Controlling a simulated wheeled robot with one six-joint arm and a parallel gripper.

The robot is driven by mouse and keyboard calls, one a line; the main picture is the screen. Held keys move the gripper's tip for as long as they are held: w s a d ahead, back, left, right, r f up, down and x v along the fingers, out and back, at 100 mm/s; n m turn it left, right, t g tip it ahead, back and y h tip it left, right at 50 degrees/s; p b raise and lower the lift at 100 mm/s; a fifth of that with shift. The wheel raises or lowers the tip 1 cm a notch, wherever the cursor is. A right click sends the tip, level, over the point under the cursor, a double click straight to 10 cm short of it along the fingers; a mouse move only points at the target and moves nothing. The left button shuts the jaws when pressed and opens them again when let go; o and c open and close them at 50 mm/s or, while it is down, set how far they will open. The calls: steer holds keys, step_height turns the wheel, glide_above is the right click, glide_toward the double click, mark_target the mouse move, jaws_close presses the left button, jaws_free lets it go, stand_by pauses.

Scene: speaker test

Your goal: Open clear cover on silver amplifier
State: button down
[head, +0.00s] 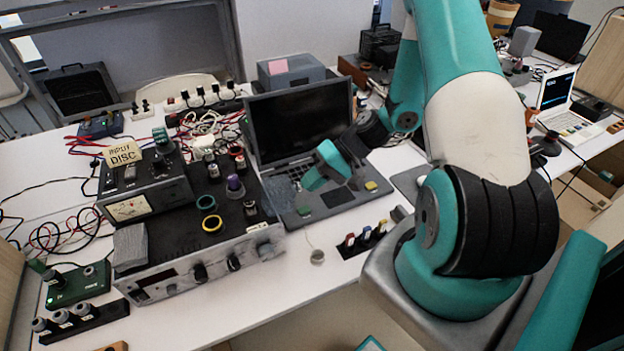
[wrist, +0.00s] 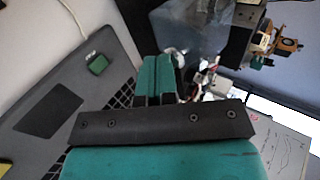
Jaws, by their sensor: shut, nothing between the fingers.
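The silver amplifier (head: 215,262) sits on the white table at the left of the head view, with dark knobs along its front. Several small items, including a purple-topped knob and yellow and teal rings, stand on its dark top.
An open laptop (head: 338,196) stands right of the amplifier, with a green piece (head: 304,211) and a yellow piece (head: 371,186) on it. A black meter box labelled INPUT DISC (head: 150,190) stands on the amplifier's back left. Cables (head: 215,127) lie behind. The table front is mostly clear.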

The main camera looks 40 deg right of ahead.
steer(key=shift+r, duration=0.1)
steer(key=shift+w+a+r+h+p, duration=0.1)
steer(key=shift+a+r+h+p, duration=0.2)
steer(key=shift+r+p, duration=0.25)
steer(key=shift+w+a+r+h+p, duration=0.1)
steer(key=shift+a+r+h+p, duration=0.25)
steer(key=shift+r, duration=0.2)
steer(key=shift+d, duration=0.1)
